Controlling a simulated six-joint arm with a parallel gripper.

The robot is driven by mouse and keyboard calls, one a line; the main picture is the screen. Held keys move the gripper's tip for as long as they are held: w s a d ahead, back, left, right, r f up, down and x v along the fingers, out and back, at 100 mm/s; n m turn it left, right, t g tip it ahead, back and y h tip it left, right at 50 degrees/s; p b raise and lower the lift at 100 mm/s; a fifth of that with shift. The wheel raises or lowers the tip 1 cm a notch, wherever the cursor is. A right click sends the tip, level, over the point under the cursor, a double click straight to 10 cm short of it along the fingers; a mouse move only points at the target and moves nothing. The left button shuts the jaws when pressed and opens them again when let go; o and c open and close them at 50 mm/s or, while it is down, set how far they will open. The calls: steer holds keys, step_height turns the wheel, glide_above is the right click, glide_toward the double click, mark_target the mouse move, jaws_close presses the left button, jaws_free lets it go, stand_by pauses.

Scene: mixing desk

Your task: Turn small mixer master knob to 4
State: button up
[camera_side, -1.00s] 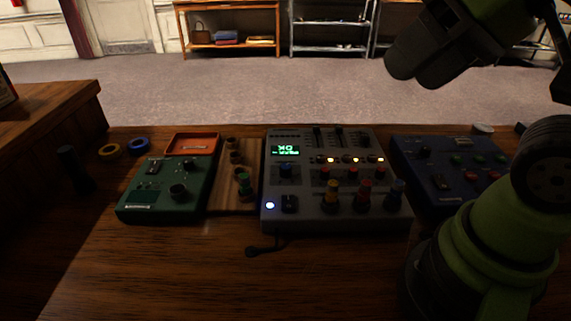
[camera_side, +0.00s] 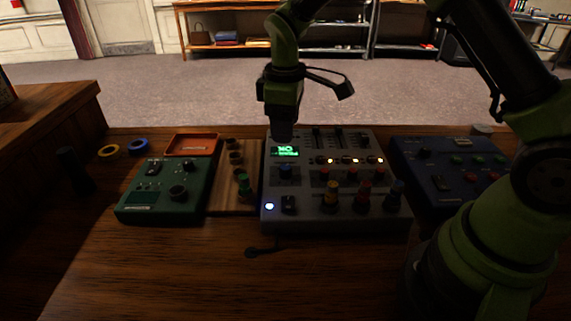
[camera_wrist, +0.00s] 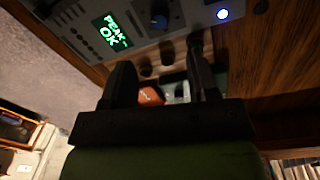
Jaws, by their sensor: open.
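A grey mixer (camera_side: 320,221) with a lit green screen (camera_side: 285,151) sits mid-desk. Yellow, red and blue-capped knobs line the front. I cannot read which knob is the master or any setting. My gripper (camera_side: 282,134) is above the mixer's back left, by the screen.
A green box (camera_side: 150,209) with a wooden strip of knobs (camera_side: 223,204) stands left of the mixer, an orange tray (camera_side: 191,144) behind it. A blue box (camera_side: 420,176) is on the right. The front desk is mostly clear.

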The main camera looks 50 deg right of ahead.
mark_target(285, 167)
steer(key=f, duration=1)
steer(key=shift+w+d+f, duration=0.2)
steer(key=c, duration=0.9)
